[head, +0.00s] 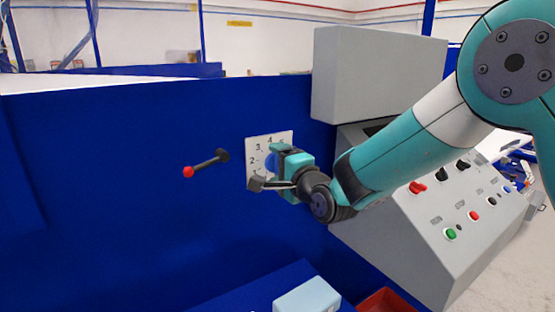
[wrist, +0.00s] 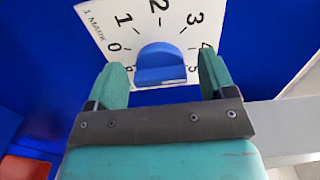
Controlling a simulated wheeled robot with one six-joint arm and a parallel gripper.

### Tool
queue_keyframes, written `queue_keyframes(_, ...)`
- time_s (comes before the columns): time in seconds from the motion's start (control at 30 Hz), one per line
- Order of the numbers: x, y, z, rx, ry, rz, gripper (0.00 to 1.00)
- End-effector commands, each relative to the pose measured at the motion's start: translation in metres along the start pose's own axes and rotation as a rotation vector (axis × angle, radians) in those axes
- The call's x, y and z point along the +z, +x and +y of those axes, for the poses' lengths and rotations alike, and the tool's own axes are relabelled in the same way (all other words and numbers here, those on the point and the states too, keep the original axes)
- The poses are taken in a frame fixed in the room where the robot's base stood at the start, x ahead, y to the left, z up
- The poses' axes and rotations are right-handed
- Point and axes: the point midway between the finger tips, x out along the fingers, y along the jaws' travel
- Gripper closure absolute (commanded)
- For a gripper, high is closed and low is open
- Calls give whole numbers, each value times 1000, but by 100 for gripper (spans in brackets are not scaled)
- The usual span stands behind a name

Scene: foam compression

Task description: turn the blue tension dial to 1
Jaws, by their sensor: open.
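The blue tension dial (head: 269,163) sits on a white numbered plate (head: 257,146) on the blue upright panel. In the wrist view the dial (wrist: 160,66) is a rounded blue knob low on the plate (wrist: 112,15), with digits around it, 0 at left, 2 at top, 4 at right. I cannot tell which digit it points to. My gripper (wrist: 163,75) is open, with one teal finger on each side of the dial and a visible gap on both sides. In the head view my gripper (head: 266,166) partly hides the dial and the plate's lower right.
A black lever with a red ball (head: 188,172) sticks out of the panel left of the plate. A grey console (head: 400,235) with coloured knobs and buttons stands at right, beneath my arm. A pale blue block (head: 307,297) and a red bin (head: 385,302) are below.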

Motion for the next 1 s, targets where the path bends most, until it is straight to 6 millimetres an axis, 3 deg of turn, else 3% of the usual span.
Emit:
queue_keyframes(0.33, 0, 4, 0, 0, 0, 0, 23)
queue_keyframes(0.5, 0, 4, 0, 0, 0, 0, 62)
queue_keyframes(0.57, 0, 4, 0, 0, 0, 0, 73)
queue_keyframes(1.0, 0, 4, 4, -1, -88, 0, 73)
